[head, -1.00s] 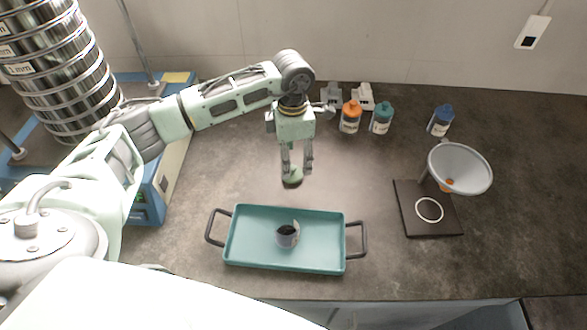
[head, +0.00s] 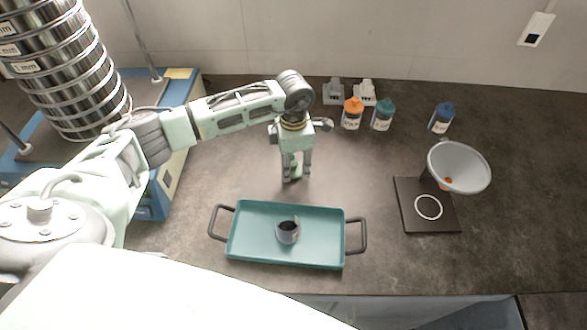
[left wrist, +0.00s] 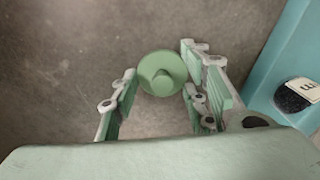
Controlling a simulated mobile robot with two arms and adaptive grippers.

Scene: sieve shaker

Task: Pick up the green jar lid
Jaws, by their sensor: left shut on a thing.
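The green jar lid (left wrist: 162,66) is a round disc with a knob on top. It lies low over the grey counter behind the tray, between the fingers of my left gripper (head: 296,178). The gripper points straight down and is shut on the lid; the exact finger contact is hard to see in the left wrist view. In the head view the fingers largely hide the lid, and only a bit of green shows between them. My right gripper is not in view.
A teal tray (head: 256,251) with dark handles holds a small open jar (head: 288,236) with dark contents. The sieve stack (head: 72,85) stands left. Bottles (head: 352,119) stand at the back. A grey funnel (head: 459,168) stands over a dark base (head: 418,192) at right. Counter between is clear.

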